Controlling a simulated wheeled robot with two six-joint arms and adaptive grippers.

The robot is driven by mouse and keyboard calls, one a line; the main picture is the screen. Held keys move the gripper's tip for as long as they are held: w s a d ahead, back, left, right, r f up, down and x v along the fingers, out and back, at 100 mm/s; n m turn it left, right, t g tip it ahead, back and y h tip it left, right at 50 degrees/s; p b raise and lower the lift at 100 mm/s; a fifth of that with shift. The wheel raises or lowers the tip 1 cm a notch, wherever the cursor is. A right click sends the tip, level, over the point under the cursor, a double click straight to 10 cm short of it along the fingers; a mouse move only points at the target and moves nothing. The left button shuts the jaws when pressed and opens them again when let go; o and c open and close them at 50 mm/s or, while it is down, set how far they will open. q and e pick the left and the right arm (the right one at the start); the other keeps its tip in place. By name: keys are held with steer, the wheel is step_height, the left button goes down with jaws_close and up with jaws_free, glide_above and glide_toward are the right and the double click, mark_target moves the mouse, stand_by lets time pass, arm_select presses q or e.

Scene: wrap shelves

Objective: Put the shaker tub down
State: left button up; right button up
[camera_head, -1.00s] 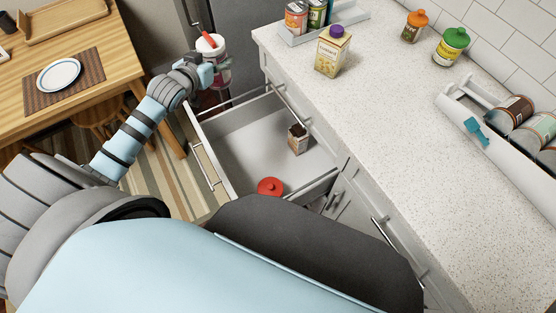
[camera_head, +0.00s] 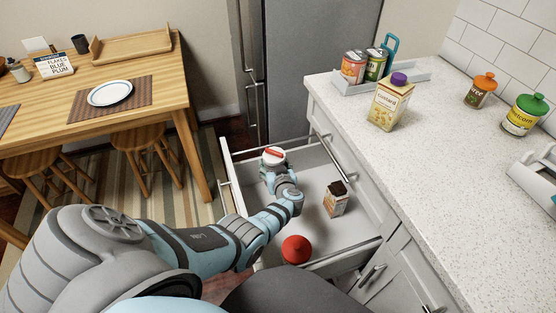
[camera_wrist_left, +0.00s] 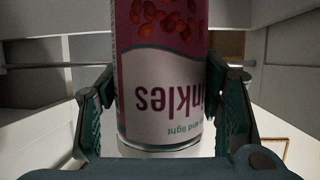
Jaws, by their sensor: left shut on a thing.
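The shaker tub (camera_head: 273,157) has a white top with a red part on it. It is in my left gripper (camera_head: 280,172), over the far left part of the open drawer (camera_head: 231,178). In the left wrist view the tub (camera_wrist_left: 160,100) has a pink and white label with upside-down lettering, and a finger of my left gripper (camera_wrist_left: 165,110) is on each side of it. I cannot tell whether its base touches the drawer floor. My right gripper is not in view.
In the drawer stand a small carton (camera_head: 336,200) with a dark top and a red-topped item (camera_head: 295,249). The drawer floor between them and the tub is partly clear. The counter (camera_head: 425,165) holds a custard carton (camera_head: 389,103). A wooden table (camera_head: 150,105) is at left.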

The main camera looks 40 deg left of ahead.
arm_select(q)
step_height(320, 180, down, 7)
steer(key=b, duration=0.4)
steer(key=shift+r, duration=0.25)
steer(key=shift+f+b, duration=0.6)
steer(key=shift+b, duration=0.2)
steer(key=o, duration=1.6)
steer(key=shift+c, duration=0.2)
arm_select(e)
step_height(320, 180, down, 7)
arm_select(q)
steer(key=shift+r, duration=0.1)
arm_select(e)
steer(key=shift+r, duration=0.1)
